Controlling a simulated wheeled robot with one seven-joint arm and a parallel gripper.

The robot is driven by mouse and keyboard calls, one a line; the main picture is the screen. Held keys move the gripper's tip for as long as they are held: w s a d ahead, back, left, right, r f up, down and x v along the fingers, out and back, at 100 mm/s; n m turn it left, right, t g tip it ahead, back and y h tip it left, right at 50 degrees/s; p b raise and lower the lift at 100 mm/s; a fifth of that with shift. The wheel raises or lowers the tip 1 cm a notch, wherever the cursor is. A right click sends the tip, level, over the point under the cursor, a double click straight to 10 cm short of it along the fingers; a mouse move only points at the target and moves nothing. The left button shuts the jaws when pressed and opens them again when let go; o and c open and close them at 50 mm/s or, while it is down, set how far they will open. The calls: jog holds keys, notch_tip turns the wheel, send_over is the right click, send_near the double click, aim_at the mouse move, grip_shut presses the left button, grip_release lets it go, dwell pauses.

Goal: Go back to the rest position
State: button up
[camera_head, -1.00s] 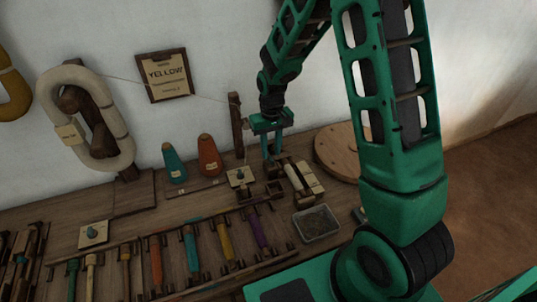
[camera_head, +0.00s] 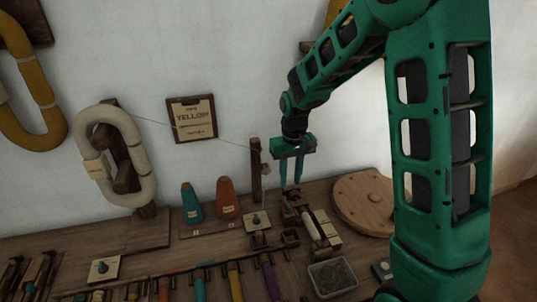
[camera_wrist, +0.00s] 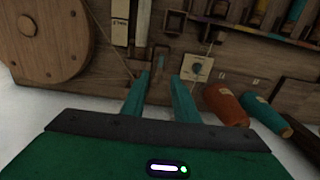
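My gripper (camera_head: 291,180) hangs fingers-down above the back of the bench, just right of a dark upright post (camera_head: 257,170). Its two teal fingers are apart with nothing between them; in the wrist view my gripper (camera_wrist: 169,70) also shows a gap with bare wood behind it. A small wooden winder with a pale roller (camera_head: 311,226) sits on the bench below and a little right of the fingertips. Whether the fingertips clear the winder's top is hard to tell in the head view.
An orange cone (camera_head: 228,200) and a teal cone (camera_head: 192,204) stand left of the post. A round wooden disc (camera_head: 364,200) lies to the right. A grey tray (camera_head: 332,277) and a rack of coloured bobbins (camera_head: 235,281) are nearer.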

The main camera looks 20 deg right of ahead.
jog(key=s+d+r+m, duration=0.2)
jog(key=s+d+r, duration=0.35)
jog(key=s, duration=0.25)
jog(key=s+d+r+m, duration=0.1)
jog(key=s+d+r, duration=0.3)
jog(key=s+d, duration=0.3)
jog(key=s+d+r+m, duration=0.1)
jog(key=s, duration=0.7)
jog(key=s+d+r+m, duration=0.1)
jog(key=s+m, duration=0.1)
jog(key=s, duration=0.7)
jog(key=shift+d+r+m, duration=0.25)
jog(key=shift+d+m, duration=0.05)
jog(key=shift+d, duration=0.05)
